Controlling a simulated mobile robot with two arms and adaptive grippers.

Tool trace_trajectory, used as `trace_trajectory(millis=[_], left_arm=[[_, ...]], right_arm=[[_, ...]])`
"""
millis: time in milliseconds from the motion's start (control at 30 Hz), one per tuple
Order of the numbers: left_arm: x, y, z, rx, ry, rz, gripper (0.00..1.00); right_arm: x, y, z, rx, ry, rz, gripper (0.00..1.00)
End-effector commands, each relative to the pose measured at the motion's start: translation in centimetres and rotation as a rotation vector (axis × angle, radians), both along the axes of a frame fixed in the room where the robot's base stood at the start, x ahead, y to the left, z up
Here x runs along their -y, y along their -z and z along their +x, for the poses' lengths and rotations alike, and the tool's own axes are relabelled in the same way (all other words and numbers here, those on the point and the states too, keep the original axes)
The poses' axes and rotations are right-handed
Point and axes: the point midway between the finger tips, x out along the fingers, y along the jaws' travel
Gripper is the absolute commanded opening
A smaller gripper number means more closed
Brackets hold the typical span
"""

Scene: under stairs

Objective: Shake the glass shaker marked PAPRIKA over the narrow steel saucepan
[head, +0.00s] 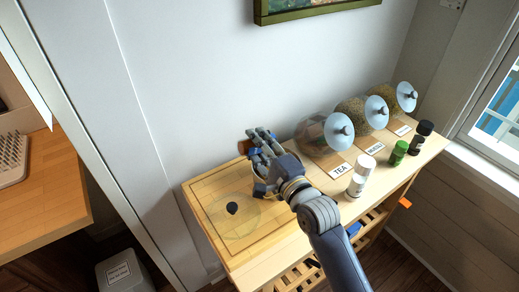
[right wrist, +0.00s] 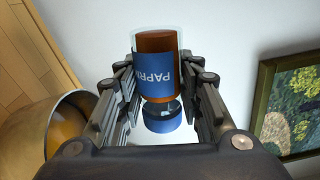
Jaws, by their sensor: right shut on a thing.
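My right gripper (head: 250,148) is above the back of the wooden worktop, near the wall. It is shut on the glass PAPRIKA shaker (right wrist: 158,62), which has brown-red contents, a blue label and a blue cap. In the right wrist view (right wrist: 158,90) the shaker sits crosswise between the fingers and looks tipped onto its side. The head view shows only a little of its brown contents (head: 242,147). The steel saucepan (right wrist: 40,125) shows its rim and inside at the left of the wrist view; in the head view my gripper largely hides it. My left gripper is out of view.
A round glass lid with a black knob (head: 232,209) lies on the worktop's left part (head: 200,190). Right of my arm stand a white shaker (head: 361,176), a green one (head: 398,153) and a black one (head: 421,136). Three labelled glass jars (head: 322,133) stand behind. A framed picture (head: 310,8) hangs above.

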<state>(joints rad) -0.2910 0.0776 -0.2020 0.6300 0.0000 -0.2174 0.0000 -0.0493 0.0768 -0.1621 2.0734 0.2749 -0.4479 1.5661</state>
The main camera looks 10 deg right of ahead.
Motion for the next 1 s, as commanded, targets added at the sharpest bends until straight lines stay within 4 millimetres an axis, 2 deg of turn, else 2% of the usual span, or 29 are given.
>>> trace_trajectory(millis=[33, 167, 400, 667, 1000], left_arm=[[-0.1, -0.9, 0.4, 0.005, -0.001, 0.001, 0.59], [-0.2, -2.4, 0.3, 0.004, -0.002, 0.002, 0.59], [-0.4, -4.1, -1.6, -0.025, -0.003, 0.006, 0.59], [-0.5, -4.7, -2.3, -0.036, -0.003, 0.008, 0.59], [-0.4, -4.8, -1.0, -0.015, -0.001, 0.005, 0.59]], right_arm=[[0.1, -0.7, 0.0, -0.015, 0.001, 0.053, 0.00], [0.3, -1.4, 0.1, -0.048, 0.002, 0.165, 0.00], [0.6, -2.0, 0.2, -0.101, 0.002, 0.345, 0.00], [0.8, -2.1, 0.3, -0.124, 0.001, 0.432, 0.00], [0.8, -2.0, 0.3, -0.126, 0.001, 0.436, 0.00]])
